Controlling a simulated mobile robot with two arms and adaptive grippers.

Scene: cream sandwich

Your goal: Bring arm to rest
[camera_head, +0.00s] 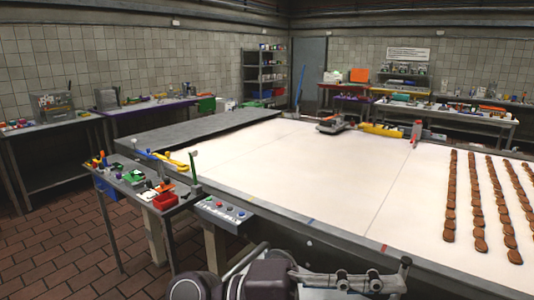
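One of my arms shows at the bottom edge, coming in from the lower left in front of the white table. I take it as my left one. Its gripper (402,272) points right and lies low, near the table's front rail. I see its linkage from the side, and part of it is cut off by the frame, so its opening is unclear. No object shows in it. My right gripper is not in view. Several rows of brown cookies (449,195) lie on the right part of the white table top (290,185).
The grey front rail (300,222) runs between the gripper and the table top. A control panel with coloured buttons (222,210) is at the front left corner. A side table (130,180) holds a red bin (165,201). The middle of the white top is clear.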

